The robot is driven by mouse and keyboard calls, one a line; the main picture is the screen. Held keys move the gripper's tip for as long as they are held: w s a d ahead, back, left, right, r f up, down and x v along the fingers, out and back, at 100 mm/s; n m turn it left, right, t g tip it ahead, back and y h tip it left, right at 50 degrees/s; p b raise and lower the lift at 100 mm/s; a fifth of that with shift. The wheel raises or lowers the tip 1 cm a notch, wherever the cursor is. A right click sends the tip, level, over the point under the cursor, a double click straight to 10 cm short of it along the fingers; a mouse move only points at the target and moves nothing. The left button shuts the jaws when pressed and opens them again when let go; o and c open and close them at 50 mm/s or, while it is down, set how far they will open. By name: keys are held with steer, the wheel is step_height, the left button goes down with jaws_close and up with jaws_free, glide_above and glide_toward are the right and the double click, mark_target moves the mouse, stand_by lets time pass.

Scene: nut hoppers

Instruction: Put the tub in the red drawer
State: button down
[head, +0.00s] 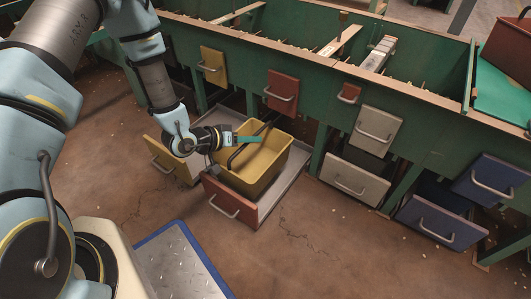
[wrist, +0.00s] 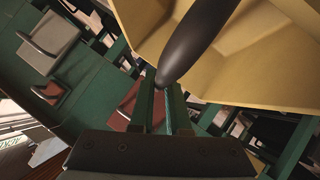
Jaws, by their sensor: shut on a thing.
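The yellow tub (head: 268,168) has a dark handle bar (head: 248,143). In the head view it is within the outline of the pulled-out red drawer (head: 231,201), close behind its red front. I cannot tell whether it rests on the drawer floor or hangs just above it. My gripper (head: 246,139) is shut on the dark handle above the tub. In the wrist view the fingers (wrist: 161,108) meet at the handle (wrist: 195,42), with the tub's yellow inside (wrist: 265,55) behind it. The tub's underside is hidden.
A yellow drawer (head: 172,160) stands out at the left of the red one. Grey (head: 355,181) and blue (head: 440,220) drawers are at the right. The green hopper bench (head: 330,78) runs behind. The floor in front (head: 330,250) is clear apart from small scattered bits.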

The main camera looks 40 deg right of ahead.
steer(key=b, duration=0.3)
glide_toward(272, 143)
steer(key=s+f, duration=0.1)
steer(key=s+a+f, duration=0.1)
steer(key=f, duration=0.1)
steer(key=shift+s+a+f, duration=0.1)
steer(key=shift+s+a, duration=0.15)
steer(key=shift+s, duration=0.15)
steer(key=d, duration=0.3)
steer(key=shift+w+r+b, duration=0.35)
steer(key=shift+w, duration=0.05)
steer(key=shift+w+d, duration=0.15)
steer(key=shift+d, duration=0.3)
steer(key=d+b, duration=0.1)
steer(key=d, duration=0.1)
steer(key=w+d+b, duration=0.1)
steer(key=d, duration=0.1)
steer(key=shift+a+f+b, duration=0.15)
steer(key=shift+f+b, duration=0.25)
steer(key=shift+f, duration=0.2)
steer(key=shift+r, duration=0.1)
steer(key=c, duration=0.9)
jaws_free()
